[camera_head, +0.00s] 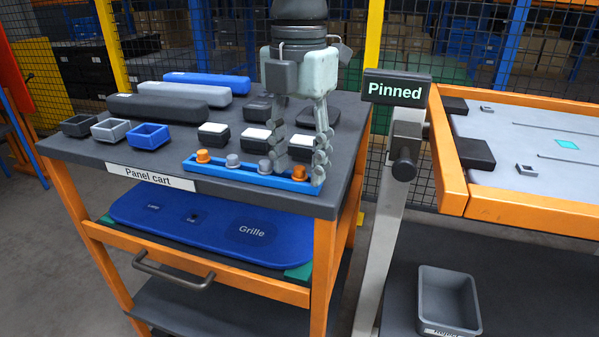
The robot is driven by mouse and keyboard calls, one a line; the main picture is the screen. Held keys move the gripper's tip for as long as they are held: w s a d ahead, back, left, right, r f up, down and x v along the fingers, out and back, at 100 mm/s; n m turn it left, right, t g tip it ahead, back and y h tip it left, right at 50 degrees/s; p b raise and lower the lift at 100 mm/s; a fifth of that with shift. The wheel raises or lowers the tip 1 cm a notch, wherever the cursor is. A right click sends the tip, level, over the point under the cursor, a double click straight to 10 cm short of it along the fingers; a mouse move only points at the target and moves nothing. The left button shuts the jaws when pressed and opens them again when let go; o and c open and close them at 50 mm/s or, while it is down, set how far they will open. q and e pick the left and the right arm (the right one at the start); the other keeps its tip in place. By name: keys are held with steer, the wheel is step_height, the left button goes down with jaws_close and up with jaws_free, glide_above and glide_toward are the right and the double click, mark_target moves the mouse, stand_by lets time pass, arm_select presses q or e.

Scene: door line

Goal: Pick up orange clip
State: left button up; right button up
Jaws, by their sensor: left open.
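A blue strip (230,172) lies along the front edge of the panel cart (90,148) and carries a row of small clips. One orange clip (203,156) is at its left end and another orange clip (299,173) is near its right end. Two grey clips (233,160) (265,166) sit between them. My left gripper (298,169) points down, open, with its fingers on either side of the right orange clip in this view. I cannot tell whether the fingers touch it. My right gripper is not in view.
Small bins (110,130), black-and-white blocks (213,134) and long bars (170,105) stand on the cart behind the strip. A "Pinned" sign (397,88) on a post and an orange-framed table (520,207) are to the right. A grey bin (447,298) sits lower right.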

mark_target(298, 168)
arm_select(q)
steer(key=c, duration=0.8)
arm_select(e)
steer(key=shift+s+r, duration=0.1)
arm_select(q)
steer(key=shift+r, duration=0.1)
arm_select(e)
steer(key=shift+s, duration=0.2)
arm_select(q)
steer(key=shift+r, duration=0.65)
steer(key=shift+c, duration=0.2)
step_height(298, 168, up, 3)
steer(key=shift+f, duration=0.1)
steer(key=s+a+r+b, duration=0.2)
steer(key=s+a+r, duration=0.4)
steer(key=a, duration=0.3)
steer(key=shift+a+r, duration=0.4)
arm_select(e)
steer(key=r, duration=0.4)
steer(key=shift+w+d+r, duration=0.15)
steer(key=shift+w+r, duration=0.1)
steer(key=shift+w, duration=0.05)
arm_select(q)
steer(key=shift+o, duration=0.5)
steer(key=shift+s, duration=0.1)
jaws_close()
